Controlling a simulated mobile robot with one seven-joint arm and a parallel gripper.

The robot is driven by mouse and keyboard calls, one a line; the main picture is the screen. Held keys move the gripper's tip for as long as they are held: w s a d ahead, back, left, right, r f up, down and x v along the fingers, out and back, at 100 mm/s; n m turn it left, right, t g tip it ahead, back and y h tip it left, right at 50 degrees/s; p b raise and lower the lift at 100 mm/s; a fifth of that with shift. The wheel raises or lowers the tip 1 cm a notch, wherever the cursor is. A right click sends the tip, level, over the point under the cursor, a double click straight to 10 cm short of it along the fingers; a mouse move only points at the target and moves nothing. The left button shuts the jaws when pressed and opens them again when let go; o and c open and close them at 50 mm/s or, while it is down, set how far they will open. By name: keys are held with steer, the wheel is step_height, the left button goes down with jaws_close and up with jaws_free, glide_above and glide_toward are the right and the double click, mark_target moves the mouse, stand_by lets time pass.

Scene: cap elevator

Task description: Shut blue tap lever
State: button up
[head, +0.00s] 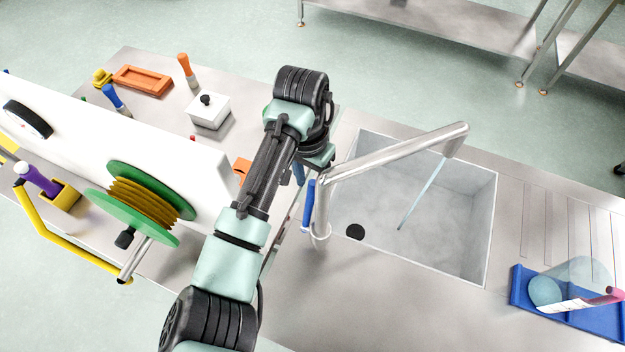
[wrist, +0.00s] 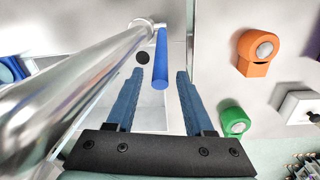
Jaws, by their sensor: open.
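The blue tap lever (head: 308,204) stands upright on the left side of the silver tap (head: 385,157). A thin bluish stream (head: 421,195) runs from the spout into the sink (head: 480,210). In the wrist view the lever (wrist: 160,62) appears between the two blue fingertips of my gripper (wrist: 160,74), nearer the right one. The gripper is open, and a gap shows on both sides of the lever. The tap pipe (wrist: 75,90) passes close by the left finger. In the head view my gripper is mostly hidden behind my arm, just left of the tap.
A white panel with a green-and-brown reel (head: 145,200) stands left of my arm. A white box (head: 208,110) and an orange tray (head: 142,80) lie behind. A blue tray (head: 570,310) is at right.

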steer(key=shift+f, duration=0.75)
jaws_close()
steer(key=shift+r, duration=0.1)
stand_by(0.8)
